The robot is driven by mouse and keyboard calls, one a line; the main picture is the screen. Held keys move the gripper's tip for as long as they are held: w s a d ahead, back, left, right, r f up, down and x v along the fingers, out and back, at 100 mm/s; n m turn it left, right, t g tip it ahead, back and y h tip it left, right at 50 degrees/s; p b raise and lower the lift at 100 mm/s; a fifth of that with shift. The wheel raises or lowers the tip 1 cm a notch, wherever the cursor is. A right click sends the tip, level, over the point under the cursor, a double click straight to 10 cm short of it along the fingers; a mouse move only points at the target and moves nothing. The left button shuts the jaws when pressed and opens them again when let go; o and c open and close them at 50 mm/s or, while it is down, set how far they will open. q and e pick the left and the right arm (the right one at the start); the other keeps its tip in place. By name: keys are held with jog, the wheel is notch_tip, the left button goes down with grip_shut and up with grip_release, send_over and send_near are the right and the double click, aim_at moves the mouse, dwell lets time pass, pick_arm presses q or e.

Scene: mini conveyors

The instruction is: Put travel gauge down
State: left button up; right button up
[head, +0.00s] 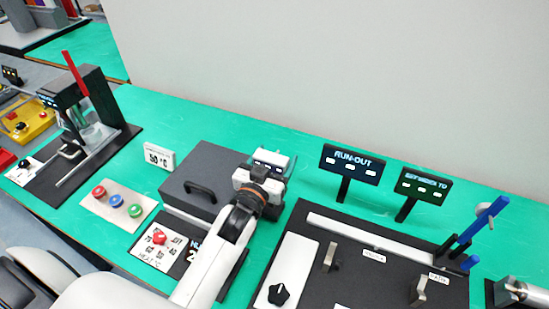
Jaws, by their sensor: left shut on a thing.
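My left gripper (262,182) is at the middle of the bench, just right of a dark grey lidded box. It is shut on a small white block with a dark face and pale marks, which looks like the travel gauge (275,157). The fingers and part of the gauge are hidden behind my wrist. I cannot tell whether the gauge touches the green bench top (310,150). My right gripper is not in view.
The dark box (215,170) has a handle. A RUN-OUT sign (352,164) and a second sign (424,186) stand right. A black plate (350,285) carries a rail and blue posts. A button panel (118,206) and red-levered press (90,100) are left.

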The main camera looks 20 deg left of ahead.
pick_arm(q)
jog(key=shift+f+b, duration=0.45)
jog(key=shift+f, duration=0.2)
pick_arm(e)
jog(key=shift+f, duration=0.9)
pick_arm(q)
jog(key=shift+f, duration=0.1)
jog(key=shift+f, duration=0.1)
jog(key=o, duration=2)
jog(key=shift+f, duration=0.15)
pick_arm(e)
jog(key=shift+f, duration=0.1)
pick_arm(q)
jog(key=shift+s, duration=0.1)
